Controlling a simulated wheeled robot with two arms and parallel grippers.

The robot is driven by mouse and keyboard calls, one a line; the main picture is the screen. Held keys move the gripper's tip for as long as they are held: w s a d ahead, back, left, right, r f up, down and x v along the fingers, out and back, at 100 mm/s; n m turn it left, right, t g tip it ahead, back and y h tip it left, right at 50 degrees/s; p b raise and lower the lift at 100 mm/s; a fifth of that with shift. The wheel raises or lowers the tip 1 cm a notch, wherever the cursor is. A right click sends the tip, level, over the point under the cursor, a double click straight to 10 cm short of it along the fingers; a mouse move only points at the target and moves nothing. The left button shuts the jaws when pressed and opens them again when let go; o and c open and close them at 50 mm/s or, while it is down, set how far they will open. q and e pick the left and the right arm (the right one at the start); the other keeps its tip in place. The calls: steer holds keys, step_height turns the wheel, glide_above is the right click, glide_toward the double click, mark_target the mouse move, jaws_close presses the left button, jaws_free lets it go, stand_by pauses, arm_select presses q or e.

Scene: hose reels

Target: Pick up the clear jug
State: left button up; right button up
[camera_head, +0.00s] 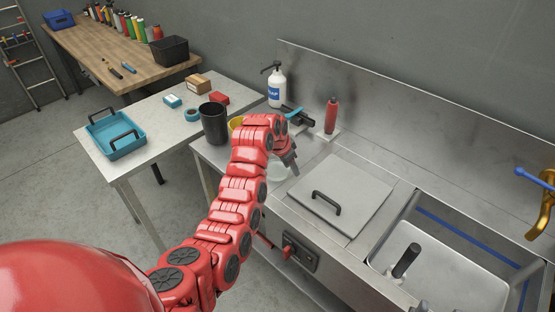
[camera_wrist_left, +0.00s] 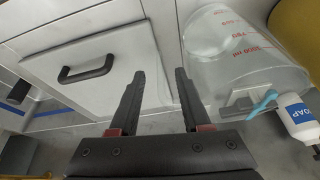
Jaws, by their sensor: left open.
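The clear jug (camera_wrist_left: 235,70), see-through with red measuring marks, stands in the upper right of the left wrist view. In the head view only a pale part of the jug (camera_head: 276,171) shows beside my red left arm, which hides the rest. In the head view my left gripper (camera_head: 291,159) is over the counter by the jug. My right gripper is not in view.
A white soap bottle (camera_head: 276,88), a red bottle (camera_head: 331,116) and a dark grey cup (camera_head: 214,124) stand near. A yellow container (camera_head: 236,123) is partly hidden by my arm. The lid with a black handle (camera_head: 345,193) is flat and clear; a sink (camera_head: 440,270) lies right.

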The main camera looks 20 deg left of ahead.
mark_target(294, 180)
arm_select(q)
steer(key=p+x, duration=0.2)
steer(key=x, duration=0.2)
steer(key=shift+f+p, duration=0.1)
steer(key=shift+p, duration=0.2)
steer(key=shift+w+d+f, duration=0.1)
steer(key=shift+w+f, duration=0.2)
steer(key=shift+f, duration=0.3)
jaws_close()
stand_by(1.0)
